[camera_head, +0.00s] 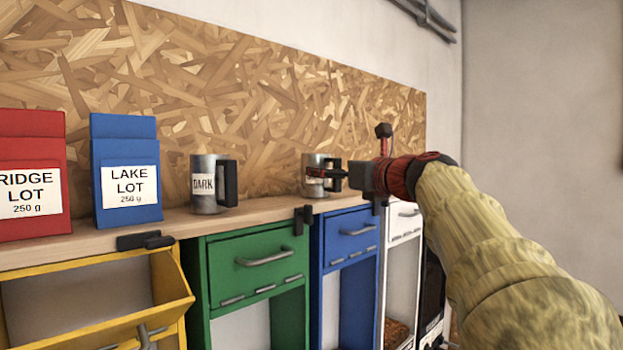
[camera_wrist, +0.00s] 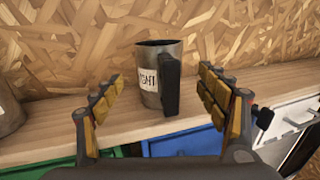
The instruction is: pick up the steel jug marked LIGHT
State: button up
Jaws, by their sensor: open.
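The steel jug with a white label ending in "GHT" (camera_wrist: 152,65) stands upright on the wooden counter in the wrist view. Its black handle (camera_wrist: 170,84) faces me, slightly right of the jug's middle. The start of its label is turned out of sight.
A steel jug marked DARK (camera_head: 205,186) stands to the left. A blue LAKE LOT bag (camera_head: 126,205) and a red RIDGE LOT bag (camera_head: 30,225) stand farther left. A chipboard wall (camera_head: 225,75) rises behind the counter (camera_head: 262,212). A yellow bin (camera_head: 80,300) is open below.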

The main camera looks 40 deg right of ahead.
jog(key=shift+w+d+p, duration=0.25)
jog(key=shift+w+p, duration=0.3)
jog(key=shift+w, duration=1.4)
jog(key=shift+w+d+p, duration=0.2)
jog(key=shift+w+p, duration=0.3)
jog(key=shift+w, duration=1.4)
jog(key=shift+s+a+r, duration=0.1)
jog(key=shift+s+r, duration=0.05)
jog(key=shift+s, duration=0.1)
jog(key=shift+c, duration=0.6)
jog(key=shift+w, duration=0.15)
jog(key=c, duration=1.2)
jog(key=shift+c, duration=0.4)
jog(key=shift+r, duration=0.1)
jog(key=shift+c, duration=0.2)
